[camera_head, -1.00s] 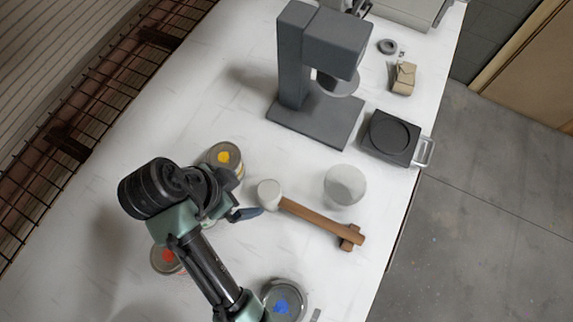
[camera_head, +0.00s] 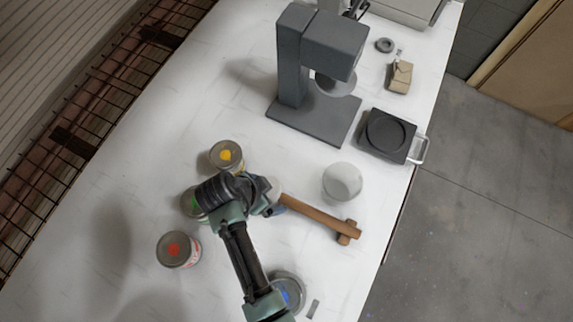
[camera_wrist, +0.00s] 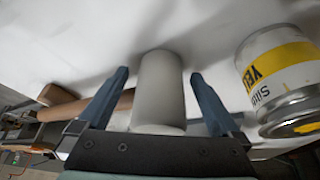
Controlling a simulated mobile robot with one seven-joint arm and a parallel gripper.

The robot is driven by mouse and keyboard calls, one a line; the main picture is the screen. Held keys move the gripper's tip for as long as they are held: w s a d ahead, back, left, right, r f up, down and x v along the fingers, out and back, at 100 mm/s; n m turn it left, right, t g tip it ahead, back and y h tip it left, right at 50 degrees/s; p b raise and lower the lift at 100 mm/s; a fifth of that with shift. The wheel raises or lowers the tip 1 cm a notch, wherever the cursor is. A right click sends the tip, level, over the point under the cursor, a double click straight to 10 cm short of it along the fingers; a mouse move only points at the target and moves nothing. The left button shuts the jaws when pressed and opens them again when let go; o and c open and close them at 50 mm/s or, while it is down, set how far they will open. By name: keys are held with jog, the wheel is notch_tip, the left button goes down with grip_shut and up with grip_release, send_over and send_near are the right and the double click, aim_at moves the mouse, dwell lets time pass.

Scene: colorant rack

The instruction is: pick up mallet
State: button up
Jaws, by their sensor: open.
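The mallet (camera_head: 312,214) lies on the white table with its brown wooden handle pointing to the lower right. My gripper (camera_head: 274,205) is over the head end of the mallet. In the wrist view my gripper (camera_wrist: 159,75) is open, with one blue finger on each side of the head and a gap at both sides. The handle runs off behind the left finger.
A yellow-marked can (camera_head: 226,156) stands close by, right of the fingers in the wrist view (camera_wrist: 280,75). Red (camera_head: 178,249), green (camera_head: 190,203) and blue (camera_head: 290,290) cans surround my arm. A whitish cup (camera_head: 342,182) stands beside the handle. A grey machine (camera_head: 315,120) stands behind.

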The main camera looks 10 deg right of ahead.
aim_at(275, 183)
jog(key=shift+d+f, duration=0.1)
jog(key=shift+f, duration=0.1)
jog(key=shift+w, duration=0.1)
grip_shut()
jog(key=shift+r, duration=0.1)
notch_tip(275, 183, up, 10)
jog(key=shift+f+b, duration=0.1)
jog(key=shift+b, duration=0.65)
